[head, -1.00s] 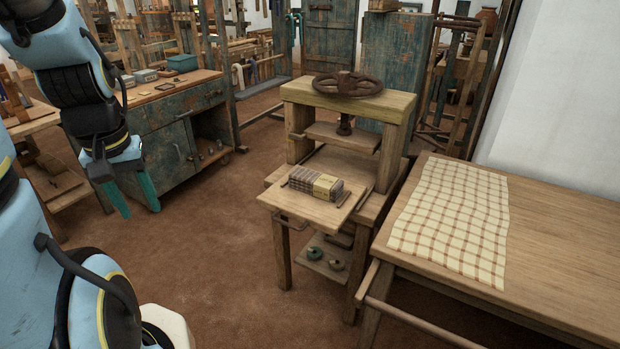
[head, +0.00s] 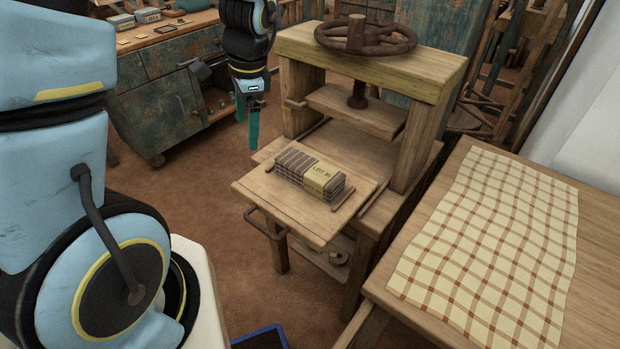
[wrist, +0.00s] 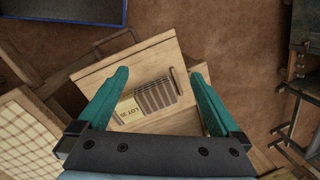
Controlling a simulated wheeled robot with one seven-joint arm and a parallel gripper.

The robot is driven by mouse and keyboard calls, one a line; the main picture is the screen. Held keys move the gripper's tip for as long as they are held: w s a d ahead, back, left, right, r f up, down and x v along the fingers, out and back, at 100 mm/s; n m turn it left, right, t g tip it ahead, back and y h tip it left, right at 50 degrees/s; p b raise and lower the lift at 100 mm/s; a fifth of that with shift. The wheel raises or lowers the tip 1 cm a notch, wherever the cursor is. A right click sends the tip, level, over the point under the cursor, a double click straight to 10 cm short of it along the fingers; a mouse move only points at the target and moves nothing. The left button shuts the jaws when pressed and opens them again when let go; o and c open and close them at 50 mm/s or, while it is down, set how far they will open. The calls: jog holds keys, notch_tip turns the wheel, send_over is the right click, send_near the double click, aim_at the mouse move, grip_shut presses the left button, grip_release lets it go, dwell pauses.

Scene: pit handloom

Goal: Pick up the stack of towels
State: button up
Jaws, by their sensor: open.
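The stack of towels (head: 309,175) is a small block of folded, brown-grey striped cloth with a yellow paper band marked LOT. It lies on the wooden pull-out board (head: 262,202) of a screw press, between two low wooden strips. My gripper (head: 253,136) has teal fingers pointing down and hangs left of the press in the head view, apart from the towels. In the wrist view my gripper (wrist: 163,95) is open and empty, with the stack (wrist: 150,98) showing below and between its fingers.
The press has a rusty handwheel (head: 366,38) and thick wooden posts above and behind the board. A table with a checked cloth (head: 490,240) stands at the right. A worn blue cabinet (head: 160,100) stands at the back left. A blue-rimmed tray (wrist: 65,18) lies on the floor.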

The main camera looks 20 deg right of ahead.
aim_at(310, 166)
jog(key=s+d+f+m+b, duration=0.1)
jog(key=d+f+m, duration=0.1)
jog(key=d+m, duration=0.2)
jog(key=s+d+f+m+t+b, duration=0.1)
jog(key=d+f+m, duration=0.2)
jog(key=d, duration=0.3)
jog(key=s+d+f+m+t+y+b, duration=0.1)
jog(key=d+f+m, duration=0.1)
jog(key=d+m, duration=0.3)
jog(key=shift+s+d+f+m, duration=0.15)
jog(key=shift+s+f+m, duration=0.1)
jog(key=shift+s+m, duration=0.05)
jog(key=shift+w+f, duration=0.1)
jog(key=shift+f, duration=0.25)
jog(key=shift+p+x, duration=1.05)
jog(key=shift+x, duration=3.9)
jog(key=shift+w+d, duration=0.1)
jog(key=c, duration=1.2)
